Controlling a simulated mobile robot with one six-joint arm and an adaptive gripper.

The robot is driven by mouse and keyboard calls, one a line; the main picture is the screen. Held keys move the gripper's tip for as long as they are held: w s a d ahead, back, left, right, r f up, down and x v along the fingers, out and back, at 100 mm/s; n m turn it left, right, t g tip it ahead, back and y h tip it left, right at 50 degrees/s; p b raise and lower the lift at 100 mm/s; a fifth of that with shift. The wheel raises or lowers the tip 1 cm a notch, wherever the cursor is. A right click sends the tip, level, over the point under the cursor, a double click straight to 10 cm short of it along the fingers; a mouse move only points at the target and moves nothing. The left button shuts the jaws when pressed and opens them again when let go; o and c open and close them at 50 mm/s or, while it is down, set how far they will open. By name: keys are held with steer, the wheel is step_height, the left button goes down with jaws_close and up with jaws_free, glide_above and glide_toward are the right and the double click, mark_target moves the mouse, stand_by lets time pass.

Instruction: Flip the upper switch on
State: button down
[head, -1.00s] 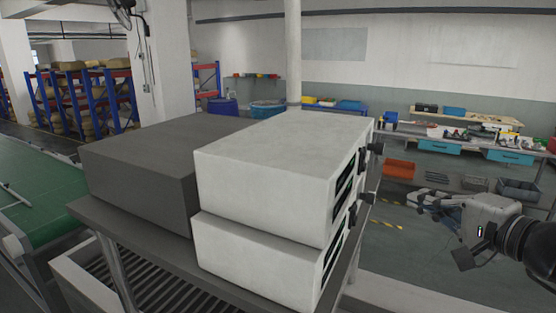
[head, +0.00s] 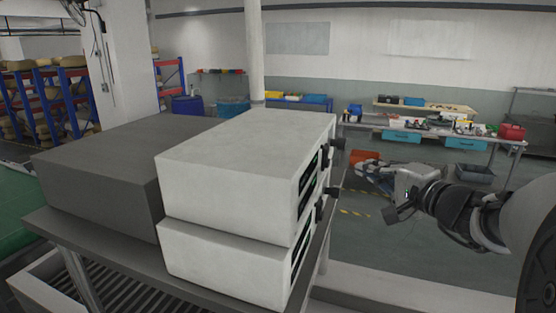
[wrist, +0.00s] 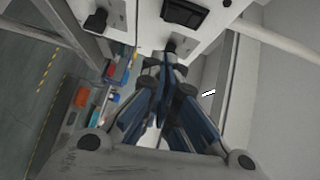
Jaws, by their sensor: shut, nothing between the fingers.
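Two white box units are stacked, an upper one (head: 245,145) and a lower one (head: 220,255). Their dark front panels face right and show only edge-on in the head view, with black knobs (head: 338,143) sticking out. In the wrist view a black switch in a dark frame (wrist: 185,12) sits on a white panel at the top. A black knob (wrist: 97,20) is to its left and another (wrist: 182,45) just below it. I cannot tell which unit this panel belongs to. My gripper (wrist: 165,62) is shut and empty, its tips just below the switch in the picture. In the head view my gripper (head: 358,170) is right of the panels.
A dark grey box (head: 100,175) stands left of the white units on the same table (head: 52,222). A workbench (head: 440,130) with tools and bins is at the back right. Open floor (head: 370,240) lies right of the table.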

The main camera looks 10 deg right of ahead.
mark_target(327, 157)
steer(key=w+a, duration=0.3)
steer(key=w, duration=0.1)
steer(key=shift+w+a+f+p, duration=0.35)
steer(key=shift+p, duration=0.05)
steer(key=shift+f, duration=0.1)
